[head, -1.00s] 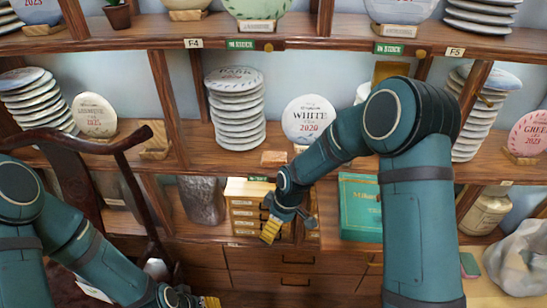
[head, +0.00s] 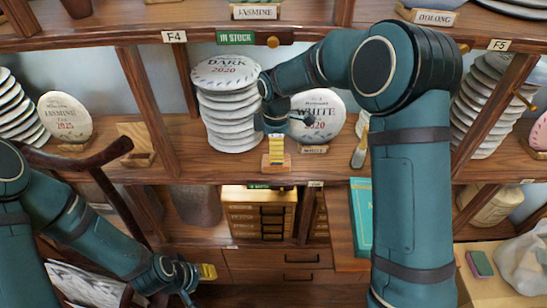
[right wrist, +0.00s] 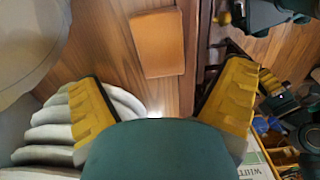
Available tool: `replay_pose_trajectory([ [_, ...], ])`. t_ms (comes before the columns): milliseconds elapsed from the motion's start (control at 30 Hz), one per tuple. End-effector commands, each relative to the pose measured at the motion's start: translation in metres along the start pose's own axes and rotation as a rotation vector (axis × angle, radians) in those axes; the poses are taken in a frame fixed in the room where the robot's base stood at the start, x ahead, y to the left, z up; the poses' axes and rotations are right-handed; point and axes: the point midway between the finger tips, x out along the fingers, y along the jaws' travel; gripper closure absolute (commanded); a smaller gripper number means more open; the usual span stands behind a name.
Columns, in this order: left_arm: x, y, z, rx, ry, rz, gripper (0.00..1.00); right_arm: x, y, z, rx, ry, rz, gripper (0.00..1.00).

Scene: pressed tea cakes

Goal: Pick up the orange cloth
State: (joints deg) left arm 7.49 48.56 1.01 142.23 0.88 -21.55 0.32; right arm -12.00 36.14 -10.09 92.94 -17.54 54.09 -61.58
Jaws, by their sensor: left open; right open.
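The orange cloth (head: 268,161) is a small folded block on the middle shelf, in front of the stack of tea cakes and the white 2020 cake. It shows whole in the right wrist view (right wrist: 158,42), lying flat on the wood. My right gripper (head: 278,150) is over the cloth in the head view and partly hides it. In the right wrist view its yellow fingers (right wrist: 160,100) are wide apart and empty, and the cloth lies ahead, between their lines. My left gripper (head: 206,273) is open and empty, low at the left, away from the cloth.
A tall stack of tea cakes (head: 229,110) stands just left of my right gripper. The white 2020 cake (head: 322,108) stands close behind on its right. A brush (head: 360,148) lies farther right. A small drawer box (head: 258,212) is below, and a chair rail (head: 85,160) is at left.

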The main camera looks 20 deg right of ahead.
Motion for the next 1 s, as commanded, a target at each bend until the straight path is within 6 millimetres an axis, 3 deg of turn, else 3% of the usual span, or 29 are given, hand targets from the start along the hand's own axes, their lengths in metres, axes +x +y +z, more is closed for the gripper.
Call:
replay_pose_trajectory([
  [433,0.004,-0.001,0.001,0.0,-0.001,-0.001,0.53,0.055,0.003,0.009,0.0,0.0,-0.001,0.04],
  [767,0.005,-0.002,0.001,0.0,0.0,-0.001,0.53,0.062,0.003,0.009,0.001,0.001,0.001,0.04],
  [800,0.005,-0.002,0.001,0.0,0.0,-0.001,0.53,0.062,0.003,0.009,0.001,0.001,0.001,0.1],
  [967,0.005,-0.002,0.001,0.0,0.0,-0.001,0.53,0.062,0.003,0.009,0.001,0.001,0.001,0.65],
  [1000,0.005,-0.002,0.001,0.0,0.0,-0.001,0.53,0.062,0.003,0.009,0.001,0.001,0.001,0.65],
])
